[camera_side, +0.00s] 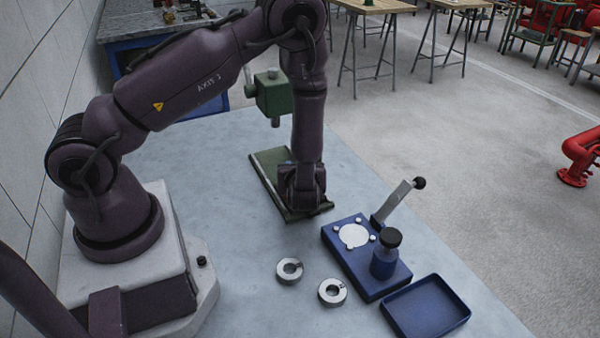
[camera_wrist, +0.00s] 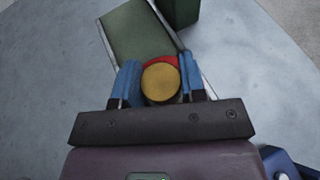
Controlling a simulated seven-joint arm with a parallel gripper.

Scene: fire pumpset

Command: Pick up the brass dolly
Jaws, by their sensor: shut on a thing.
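In the wrist view the brass dolly (camera_wrist: 161,82) shows as a round gold disc between the two blue fingers of my gripper (camera_wrist: 160,84). The fingers are shut on it from left and right. A bit of red shows just behind the dolly. In the side view my gripper (camera_side: 302,205) points down at the near end of the green plate (camera_side: 268,165), and the dolly is hidden there. I cannot tell whether the dolly touches the surface below.
A green press head (camera_side: 272,95) stands over the plate's far part. To the right are a blue fixture (camera_side: 345,262) with a lever (camera_side: 398,200) and a blue tray (camera_side: 427,308). Two steel rings (camera_side: 289,270) (camera_side: 332,292) lie in front. The table's left middle is clear.

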